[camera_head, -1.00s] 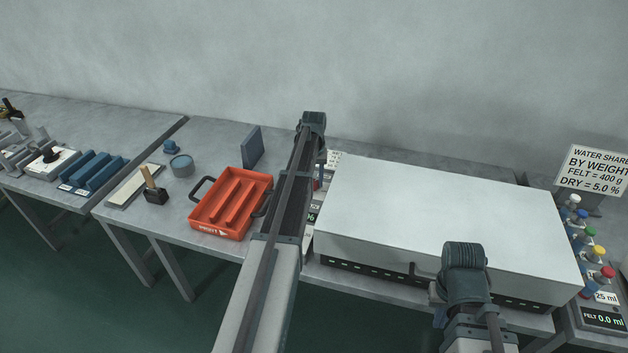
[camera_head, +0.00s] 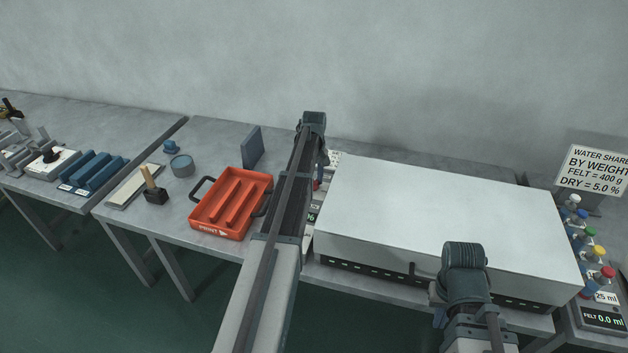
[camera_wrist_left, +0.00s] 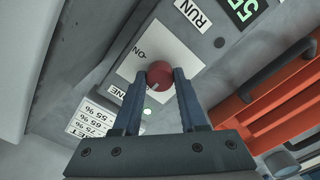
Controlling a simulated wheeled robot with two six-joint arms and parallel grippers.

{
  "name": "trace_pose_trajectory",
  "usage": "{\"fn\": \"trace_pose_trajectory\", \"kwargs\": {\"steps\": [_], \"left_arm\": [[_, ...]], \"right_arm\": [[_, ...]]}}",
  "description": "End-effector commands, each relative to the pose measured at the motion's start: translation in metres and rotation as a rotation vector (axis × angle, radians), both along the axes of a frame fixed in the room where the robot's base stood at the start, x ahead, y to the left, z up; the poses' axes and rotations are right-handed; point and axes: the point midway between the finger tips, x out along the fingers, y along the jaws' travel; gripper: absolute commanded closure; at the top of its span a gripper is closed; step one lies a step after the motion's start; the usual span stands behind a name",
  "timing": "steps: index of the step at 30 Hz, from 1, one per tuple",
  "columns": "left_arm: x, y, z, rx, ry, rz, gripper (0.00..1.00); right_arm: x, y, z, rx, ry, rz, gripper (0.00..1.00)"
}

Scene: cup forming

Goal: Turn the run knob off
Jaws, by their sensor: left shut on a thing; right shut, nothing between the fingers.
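The run knob (camera_wrist_left: 160,74) is a red round knob with a pale pointer mark, on a white plate with an "ON" mark, below a "RUN" label (camera_wrist_left: 193,14) in the left wrist view. My left gripper (camera_wrist_left: 163,80) is shut on the knob, one finger on each side. In the head view my left gripper (camera_head: 321,172) is mostly hidden behind its own arm, beside the left end of the big white box.
The white box (camera_head: 440,215) has a front handle (camera_head: 412,268). An orange tray (camera_head: 232,203) lies left of my left arm. Several bottles (camera_head: 587,238) stand at the far right. A signboard (camera_head: 597,170) stands behind them.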

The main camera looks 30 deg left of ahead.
Motion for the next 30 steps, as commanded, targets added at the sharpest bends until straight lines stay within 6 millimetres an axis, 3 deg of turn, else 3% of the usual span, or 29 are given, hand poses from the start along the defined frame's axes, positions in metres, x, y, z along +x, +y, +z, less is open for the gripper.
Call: {"fn": "trace_pose_trajectory", "kwargs": {"steps": [11, 12, 17, 30], "left_arm": [[0.0000, 0.0000, 0.0000, 0.000, 0.000, 0.006, 1.00], [-0.0001, 0.0001, 0.0000, 0.000, 0.000, 0.006, 0.55], [-0.0001, 0.0001, 0.0000, 0.000, 0.000, 0.005, 0.28], [0.0000, 0.0000, 0.0051, 0.000, 0.000, 0.004, 0.28]], "right_arm": [[0.0000, 0.0000, 0.0000, 0.000, 0.000, 0.000, 1.00], [0.0000, 0.0000, 0.0000, 0.000, 0.000, 0.000, 1.00], [0.0000, 0.0000, 0.0000, 0.000, 0.000, 0.000, 1.00], [0.0000, 0.0000, 0.0050, 0.000, 0.000, 0.000, 1.00]]}}
